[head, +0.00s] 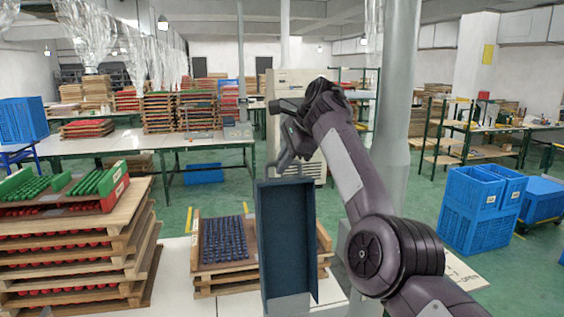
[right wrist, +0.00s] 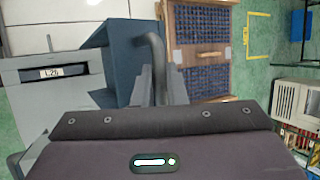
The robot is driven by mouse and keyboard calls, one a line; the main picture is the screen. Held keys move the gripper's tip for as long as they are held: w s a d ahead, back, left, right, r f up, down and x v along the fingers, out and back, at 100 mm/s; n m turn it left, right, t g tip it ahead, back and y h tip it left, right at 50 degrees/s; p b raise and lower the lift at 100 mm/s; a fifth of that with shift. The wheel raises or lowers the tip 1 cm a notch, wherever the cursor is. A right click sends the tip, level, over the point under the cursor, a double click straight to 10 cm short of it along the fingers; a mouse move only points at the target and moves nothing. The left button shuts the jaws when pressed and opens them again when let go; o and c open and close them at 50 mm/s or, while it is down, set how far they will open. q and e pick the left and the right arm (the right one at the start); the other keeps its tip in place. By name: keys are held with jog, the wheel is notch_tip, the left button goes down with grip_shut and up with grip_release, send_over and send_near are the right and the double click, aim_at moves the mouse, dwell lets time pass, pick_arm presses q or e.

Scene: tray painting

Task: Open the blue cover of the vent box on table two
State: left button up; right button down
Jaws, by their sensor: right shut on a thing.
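The blue cover (head: 287,240) of the vent box stands roughly upright in the head view, its hollow side with two side walls facing me. In the right wrist view the cover (right wrist: 108,62) shows beside the grey vent box (right wrist: 55,85), which carries a small label. A grey bent handle (right wrist: 157,48) rises by the cover's edge. My right gripper (head: 290,163) is at the cover's top edge, shut on this handle; its fingers (right wrist: 162,85) show around the handle's lower part. Most of the vent box is hidden in the head view. My left gripper is out of view.
A wooden tray of dark blue pieces (head: 225,240) lies behind the cover on the white table (head: 180,285). Stacked wooden trays with red and green pieces (head: 80,240) stand at the left. Blue crates (head: 470,210) stand on the green floor at the right.

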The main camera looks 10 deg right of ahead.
jog(key=shift+f, duration=0.5)
jog(key=c, duration=1.8)
grip_release()
jog(key=o, duration=0.3)
jog(key=shift+w+f, duration=0.1)
jog(key=shift+w, duration=0.1)
jog(key=shift+s, duration=0.1)
jog(key=b+v, duration=0.1)
jog(key=v, duration=0.6)
jog(key=shift+r, duration=0.25)
jog(key=shift+s+d+r, duration=0.1)
jog(key=shift+s+r, duration=0.05)
jog(key=shift+r, duration=0.3)
